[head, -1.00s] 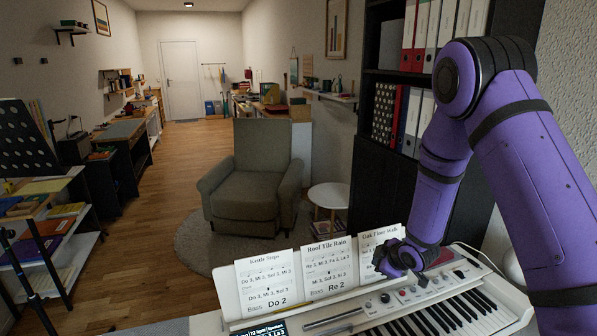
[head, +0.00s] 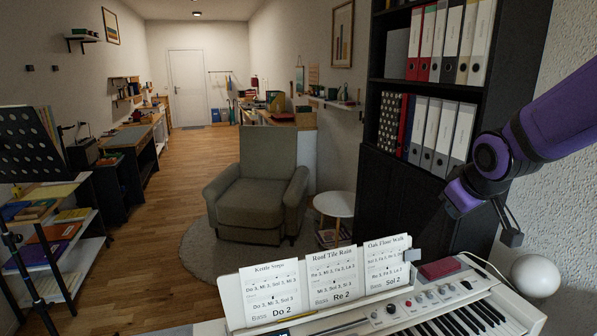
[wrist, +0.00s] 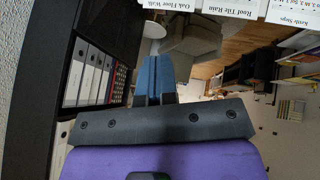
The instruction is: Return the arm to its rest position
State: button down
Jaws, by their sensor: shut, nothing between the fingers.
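My purple arm (head: 560,120) reaches in from the right edge in the head view. It is bent, and its wrist end (head: 462,196) hangs in the air above the right end of the digital piano (head: 375,318), in front of the dark bookcase. In the wrist view my gripper (wrist: 154,92) shows with its two blue and dark fingers together and nothing between them. The fingers are hard to make out in the head view. The arm touches neither the piano nor the shelf as far as I can see.
Three song sheets (head: 331,274) stand on the piano. A dark red block (head: 439,268) and a white round lamp (head: 535,275) are at its right. The dark bookcase (head: 384,205) with binders stands behind, near the wall. An armchair (head: 257,190) and open floor lie beyond.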

jog(key=s+r+m+g, duration=0.1)
jog(key=s+r+m, duration=0.1)
jog(key=s, duration=0.9)
jog(key=s+a+r+m+g, duration=0.1)
jog(key=s+r, duration=0.4)
jog(key=s, duration=0.6)
jog(key=shift+s+r+m+y, duration=0.25)
jog(key=shift+s+m+y, duration=0.1)
jog(key=shift+m, duration=0.55)
